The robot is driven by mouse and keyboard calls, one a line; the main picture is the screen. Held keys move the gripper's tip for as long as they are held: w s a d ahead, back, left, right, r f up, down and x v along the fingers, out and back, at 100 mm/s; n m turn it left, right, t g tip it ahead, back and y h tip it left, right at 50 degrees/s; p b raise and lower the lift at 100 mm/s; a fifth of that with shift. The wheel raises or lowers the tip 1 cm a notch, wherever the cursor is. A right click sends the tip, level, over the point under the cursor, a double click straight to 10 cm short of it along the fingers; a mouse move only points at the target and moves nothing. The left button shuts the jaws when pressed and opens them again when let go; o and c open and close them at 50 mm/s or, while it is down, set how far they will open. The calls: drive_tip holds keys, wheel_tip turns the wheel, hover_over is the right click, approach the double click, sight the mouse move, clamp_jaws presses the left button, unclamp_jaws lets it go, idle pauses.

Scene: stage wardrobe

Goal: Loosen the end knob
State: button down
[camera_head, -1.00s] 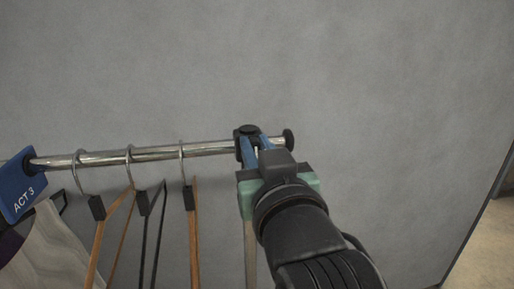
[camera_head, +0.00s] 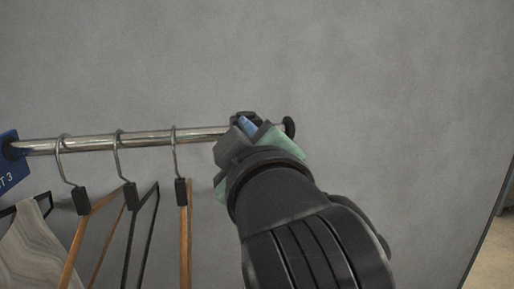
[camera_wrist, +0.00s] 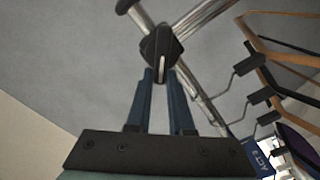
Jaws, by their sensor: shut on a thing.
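The end knob is the black fitting (camera_wrist: 160,42) where the rail meets the upright in the wrist view. In the head view only its dark top (camera_head: 245,116) shows above my gripper. My gripper (camera_wrist: 160,74) has its two blue fingers close together on either side of the knob's near edge, and it is shut on it. In the head view my gripper (camera_head: 250,126) is turned at an angle, and its wrist hides most of the knob. The chrome rail (camera_head: 100,143) runs left from the knob, and its short end with a black cap (camera_head: 289,127) sticks out to the right.
Several hangers (camera_head: 183,192) hang on the rail left of my gripper, the closest a short way off. A pale garment (camera_head: 32,245) and a blue sign (camera_head: 9,160) are at far left. The grey wall behind and the right side are clear.

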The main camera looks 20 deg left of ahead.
drive_tip(key=shift+a+f+n+b, duration=0.1)
drive_tip(key=shift+f+n+b, duration=0.25)
drive_tip(key=shift+n+b, duration=0.85)
drive_tip(key=shift+f+n+b, duration=0.4)
drive_tip(key=shift+n+b, duration=0.25)
drive_tip(key=shift+n, duration=0.95)
drive_tip(key=shift+a+f+n+b, duration=0.1)
drive_tip(key=shift+f+n+b, duration=0.25)
drive_tip(key=shift+n+b, duration=0.85)
drive_tip(key=shift+n, duration=0.3)
drive_tip(key=c, duration=0.8)
unclamp_jaws()
drive_tip(key=shift+d, duration=0.1)
drive_tip(key=shift+r, duration=0.1)
drive_tip(key=shift+s, duration=0.15)
